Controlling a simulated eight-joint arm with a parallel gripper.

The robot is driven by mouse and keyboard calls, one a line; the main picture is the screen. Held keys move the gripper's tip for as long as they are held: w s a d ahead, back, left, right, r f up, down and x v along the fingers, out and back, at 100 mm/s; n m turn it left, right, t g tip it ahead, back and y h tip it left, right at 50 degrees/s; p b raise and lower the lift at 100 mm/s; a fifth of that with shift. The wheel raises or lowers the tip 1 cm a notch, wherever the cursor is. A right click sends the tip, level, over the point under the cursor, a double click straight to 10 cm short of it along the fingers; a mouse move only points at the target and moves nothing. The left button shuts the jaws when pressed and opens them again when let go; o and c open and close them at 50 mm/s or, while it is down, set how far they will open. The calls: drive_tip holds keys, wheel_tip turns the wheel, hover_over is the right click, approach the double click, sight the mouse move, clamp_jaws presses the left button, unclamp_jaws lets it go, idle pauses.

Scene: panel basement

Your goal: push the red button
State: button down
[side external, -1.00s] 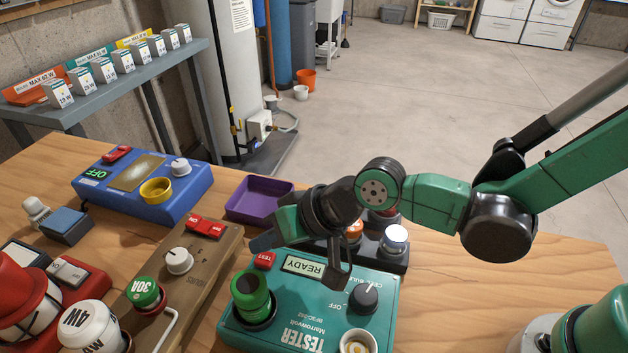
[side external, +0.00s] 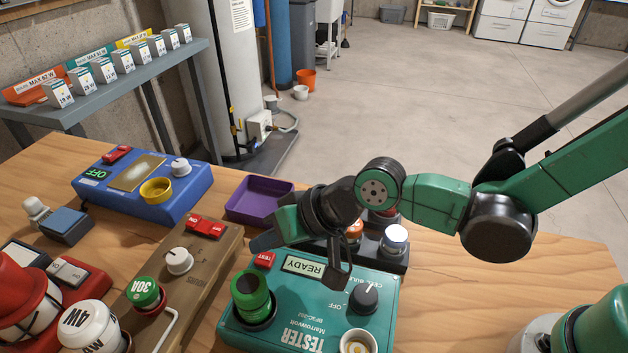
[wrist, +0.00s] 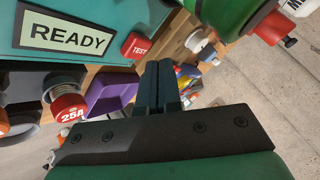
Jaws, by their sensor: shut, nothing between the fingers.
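The red button (side external: 264,260), marked TEST, sits at the back left corner of the teal tester box (side external: 292,311), beside its READY display. It also shows in the wrist view (wrist: 136,46), left of and above my fingertips. My gripper (side external: 263,242) is shut and empty. In the side view its tip is just above and behind the button; the wrist view shows a gap between them. The button looks raised, and its top is in plain sight.
A brown box (side external: 180,275) with red switches is to the left.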

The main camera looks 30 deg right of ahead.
sight(271, 259)
drive_tip(key=shift+f, duration=0.2)
drive_tip(key=shift+f, duration=0.25)
drive_tip(key=shift+f, duration=0.45)
idle(0.6)
drive_tip(key=shift+r, duration=0.9)
drive_tip(key=shift+r, duration=2.5)
